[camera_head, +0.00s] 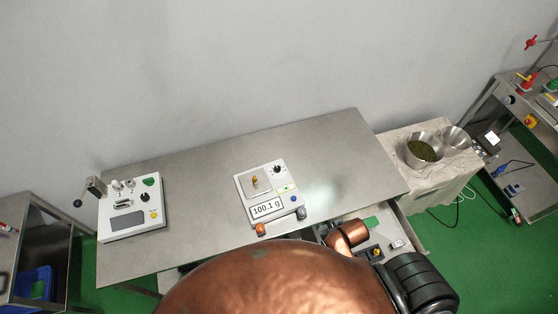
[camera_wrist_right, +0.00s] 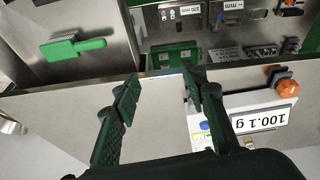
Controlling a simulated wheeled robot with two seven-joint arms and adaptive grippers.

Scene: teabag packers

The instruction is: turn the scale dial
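The white scale (camera_head: 258,206) stands on the steel table, with a small brass-coloured object (camera_head: 255,182) on its pan. Its display (camera_head: 266,210) reads 100.1 g. A black dial (camera_head: 277,169) sits at the scale's far right corner. In the right wrist view the scale's display (camera_wrist_right: 262,118) shows upside down, and I cannot make out the dial. My right gripper (camera_wrist_right: 159,82) is open and empty. One finger overlaps the scale's edge in that view; I cannot tell whether they touch. My right gripper is hidden in the head view, and my left gripper is not in view.
A white device (camera_head: 133,207) with a lever stands at the table's left end. An open drawer (camera_head: 372,230) at the table's front right holds small items. A metal bowl of green leaves (camera_head: 423,150) stands on a cloth-covered stand at right. The steel table (camera_head: 335,150) is clear behind the scale.

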